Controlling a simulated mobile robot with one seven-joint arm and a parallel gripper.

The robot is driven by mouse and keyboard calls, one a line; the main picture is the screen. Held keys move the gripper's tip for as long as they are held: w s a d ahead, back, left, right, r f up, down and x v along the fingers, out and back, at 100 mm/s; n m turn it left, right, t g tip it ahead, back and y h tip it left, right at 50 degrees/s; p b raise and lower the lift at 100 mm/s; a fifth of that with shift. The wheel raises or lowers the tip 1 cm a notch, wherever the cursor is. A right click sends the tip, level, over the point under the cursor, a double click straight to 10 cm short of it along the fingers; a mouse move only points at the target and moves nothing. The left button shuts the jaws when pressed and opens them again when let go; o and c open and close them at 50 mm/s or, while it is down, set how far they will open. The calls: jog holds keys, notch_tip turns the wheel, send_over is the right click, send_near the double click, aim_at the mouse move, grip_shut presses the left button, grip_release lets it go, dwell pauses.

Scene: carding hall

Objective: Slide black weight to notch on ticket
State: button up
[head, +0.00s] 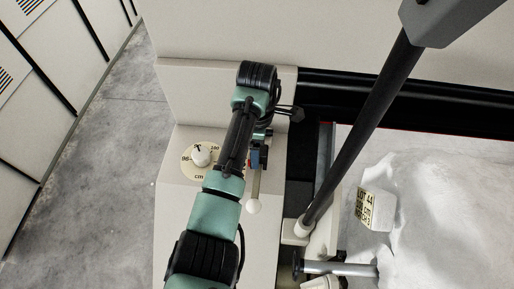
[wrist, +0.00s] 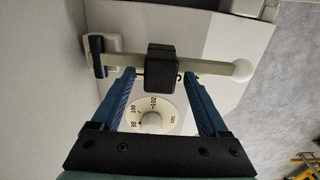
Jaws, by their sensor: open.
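The black weight (wrist: 161,58) sits around a pale bar (wrist: 210,66) that ends in a white ball. My gripper (wrist: 158,76) is open, its blue fingertips to either side of the weight with gaps showing; I cannot tell the depth between them. In the head view my gripper (head: 259,160) is over the bar, whose ball end (head: 253,207) points toward the near side; the weight is not clearly visible there. Small dark marks show beside the weight, but notches are not readable. A ticket (head: 366,208) on the right reads "LOT 44", a "CM" line and a lower line ending in 3.
A round dial (head: 187,168) marked in cm, with a white knob, is left of my arm; it also shows in the wrist view (wrist: 166,123). A black post (head: 365,125) slants at right beside white fluffy material (head: 440,210). Floor at left is clear.

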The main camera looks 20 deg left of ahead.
jog(key=shift+f, duration=0.5)
grip_shut()
jog(key=shift+r, duration=0.1)
dwell(1.1)
